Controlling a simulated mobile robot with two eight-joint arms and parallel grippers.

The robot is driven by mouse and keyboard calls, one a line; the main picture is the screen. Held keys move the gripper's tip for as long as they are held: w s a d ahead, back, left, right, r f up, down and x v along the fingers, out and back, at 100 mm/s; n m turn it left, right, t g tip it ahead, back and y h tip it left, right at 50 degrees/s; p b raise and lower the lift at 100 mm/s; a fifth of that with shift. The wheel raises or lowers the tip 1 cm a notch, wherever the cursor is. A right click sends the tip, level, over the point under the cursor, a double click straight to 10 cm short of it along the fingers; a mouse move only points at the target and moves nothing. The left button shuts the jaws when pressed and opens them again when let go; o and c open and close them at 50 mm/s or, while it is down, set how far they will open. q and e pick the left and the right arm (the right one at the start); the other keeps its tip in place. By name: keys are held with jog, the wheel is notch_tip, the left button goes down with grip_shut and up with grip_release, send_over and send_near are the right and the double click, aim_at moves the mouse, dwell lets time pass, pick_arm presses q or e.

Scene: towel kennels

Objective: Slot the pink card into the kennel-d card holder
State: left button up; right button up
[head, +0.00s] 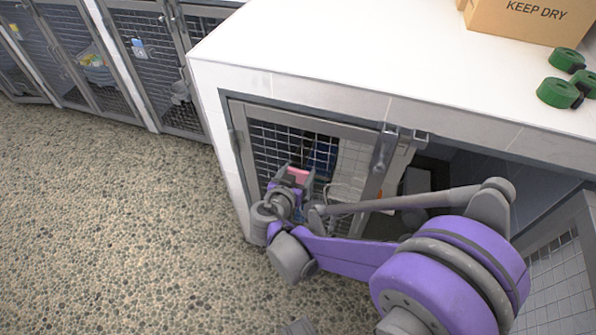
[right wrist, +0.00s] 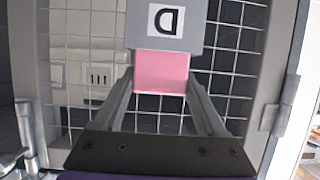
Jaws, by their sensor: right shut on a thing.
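The pink card (right wrist: 162,73) is between the fingertips of my right gripper (right wrist: 162,82), which is shut on it. The card holder is a grey plate with a white label reading D (right wrist: 168,22), upside down in the right wrist view. The card's edge meets the holder's lower edge in that view; I cannot tell whether any of it is inside. In the head view, the pink card (head: 298,174) shows at my right gripper (head: 292,180), in front of a mesh kennel door (head: 262,140). The holder is not clear there.
A white counter (head: 330,50) stands over the kennel, with a cardboard box (head: 530,20) and green rolls (head: 558,93) on top. A door latch (head: 383,150) sits right of my gripper. More kennels (head: 135,60) line the back left. The pebbled floor (head: 110,220) is clear.

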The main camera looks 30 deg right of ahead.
jog(key=o, duration=1.3)
jog(key=shift+c, duration=0.2)
pick_arm(q)
jog(key=r+p, duration=0.2)
jog(key=r, duration=0.1)
jog(key=shift+s, duration=0.2)
pick_arm(e)
jog(key=v, duration=1.1)
jog(key=shift+d, duration=0.15)
jog(key=s+d+f+n+g+y, duration=0.2)
jog(key=s+f+n+g+y, duration=0.25)
jog(key=s, duration=0.55)
jog(key=s+a+n+y+p, duration=0.1)
jog(key=s+a+n+y, duration=0.4)
jog(key=s+n+y, duration=0.15)
pick_arm(q)
notch_tip(320, 180, up, 20)
jog(key=w+t+p, duration=0.1)
jog(key=w+p, duration=0.1)
jog(key=p, duration=1.5)
jog(key=shift+r+p, duration=0.25)
jog(key=shift+p, duration=0.05)
pick_arm(e)
notch_tip(320, 180, up, 20)
jog(key=w+m+t, duration=0.1)
jog(key=w, duration=0.1)
jog(key=shift+r+h, duration=0.15)
jog(key=shift+h, duration=0.15)
